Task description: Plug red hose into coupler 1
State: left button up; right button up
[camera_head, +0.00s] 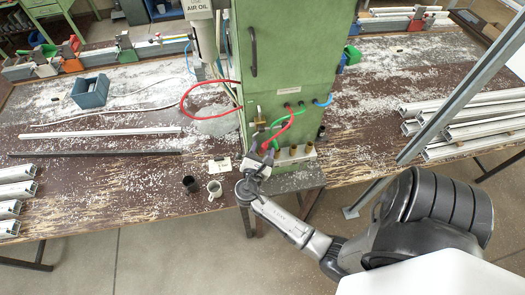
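A red hose (287,127) hangs from the fittings on the front of the green cabinet (285,50) and curves down and left to my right gripper (266,152). The gripper's fingers appear closed around the hose's lower end; the tip itself is too small to make out. A row of couplers on a pale block (297,156) sits low on the cabinet's front, just right of the gripper. I cannot read which coupler is number 1. My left gripper is not in view.
Another red hose (184,102) loops out left of the cabinet. Green (274,123) and blue (324,103) hoses hang close by the red one. A white mug (214,189) and a black cup (190,184) stand left of the gripper. Metal profiles (465,118) lie on the right.

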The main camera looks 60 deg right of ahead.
aim_at(263, 144)
grip_shut()
dwell(0.5)
jog(key=shift+r, duration=0.25)
dwell(0.6)
jog(key=shift+r+p, duration=0.35)
jog(key=shift+p, duration=0.35)
jog(key=shift+r, duration=0.25)
jog(key=shift+r+p, duration=0.35)
jog(key=shift+p, duration=0.2)
jog(key=shift+r+p, duration=0.95)
jog(key=shift+a, duration=0.1)
